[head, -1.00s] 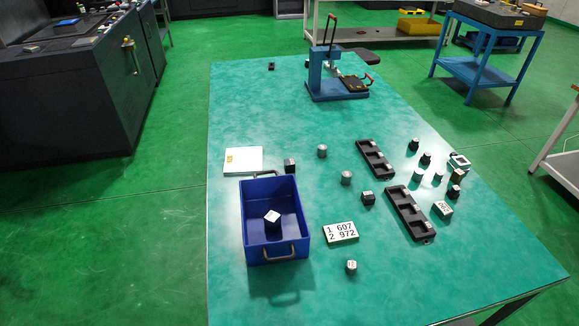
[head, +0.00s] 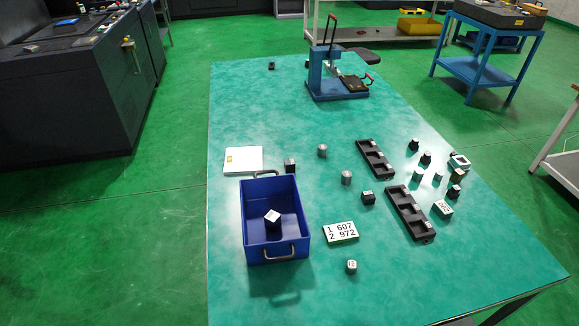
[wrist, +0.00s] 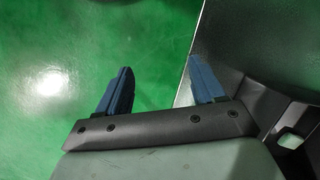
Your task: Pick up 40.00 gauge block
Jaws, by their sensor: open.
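My gripper (wrist: 158,82) shows only in the wrist view, with its two blue fingers apart and nothing between them. It is over green floor, beside a dark grey panel, and no block is near it there. In the head view, several small blocks stand on the green table (head: 290,110). I cannot read 40.00 on any of them. A white-faced block (head: 442,208) at the right bears dark print too small to read. Another small light block (head: 351,266) stands near the front, and a dark block with a pale top (head: 272,219) sits inside the blue bin.
The blue bin (head: 274,258) stands at the table's left. Two black slotted trays (head: 373,158) (head: 408,214) lie at the right. A number card (head: 341,233) lies between. A blue press (head: 322,80) stands at the back. The table between press and blocks is mostly clear.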

